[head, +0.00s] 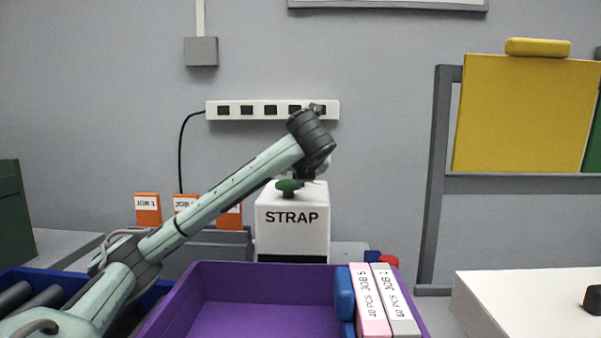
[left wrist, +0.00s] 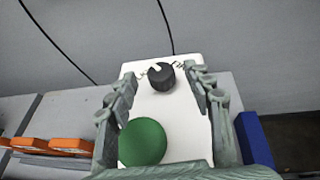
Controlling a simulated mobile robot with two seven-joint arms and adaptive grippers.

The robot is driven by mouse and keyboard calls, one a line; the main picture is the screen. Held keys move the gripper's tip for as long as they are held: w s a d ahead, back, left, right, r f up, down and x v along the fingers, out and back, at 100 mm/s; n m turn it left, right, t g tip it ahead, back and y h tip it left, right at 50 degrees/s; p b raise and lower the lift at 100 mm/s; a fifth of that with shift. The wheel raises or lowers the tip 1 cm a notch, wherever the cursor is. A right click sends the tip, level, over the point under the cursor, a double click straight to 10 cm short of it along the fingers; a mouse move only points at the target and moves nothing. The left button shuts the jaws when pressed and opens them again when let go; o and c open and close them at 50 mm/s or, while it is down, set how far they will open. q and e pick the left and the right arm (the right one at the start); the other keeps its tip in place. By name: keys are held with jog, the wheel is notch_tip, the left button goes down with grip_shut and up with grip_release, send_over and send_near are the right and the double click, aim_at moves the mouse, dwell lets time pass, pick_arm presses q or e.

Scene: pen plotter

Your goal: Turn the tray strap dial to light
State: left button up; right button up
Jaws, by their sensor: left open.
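The white strap box (head: 292,235), labelled STRAP, stands on the counter behind the purple tray. A green mushroom button (head: 289,187) is on its top; it also shows in the left wrist view (left wrist: 142,142). The dark round dial (left wrist: 161,77) is on the same white top, with a white pointer mark aimed up and slightly left. Small printed marks sit at both sides of the dial, too small to read. My left gripper (left wrist: 164,82) is open, its fingers on either side of the dial; contact cannot be told. In the head view the dial is hidden behind my left wrist.
The purple tray (head: 262,285) stands in front of the box, with pink (head: 369,300) and grey (head: 396,300) job blocks at its right. Orange job cards (head: 148,209) stand at left. A white power strip (head: 258,110) is on the wall. A white table (head: 530,295) is at right.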

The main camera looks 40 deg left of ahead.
pick_arm(q)
jog(key=v, duration=0.7)
jog(key=shift+w+d+r, duration=0.1)
jog(key=shift+r, duration=0.15)
jog(key=shift+s+d, duration=0.25)
jog(key=shift+s, duration=0.05)
jog(key=shift+s+d, duration=0.1)
jog(key=shift+s, duration=0.1)
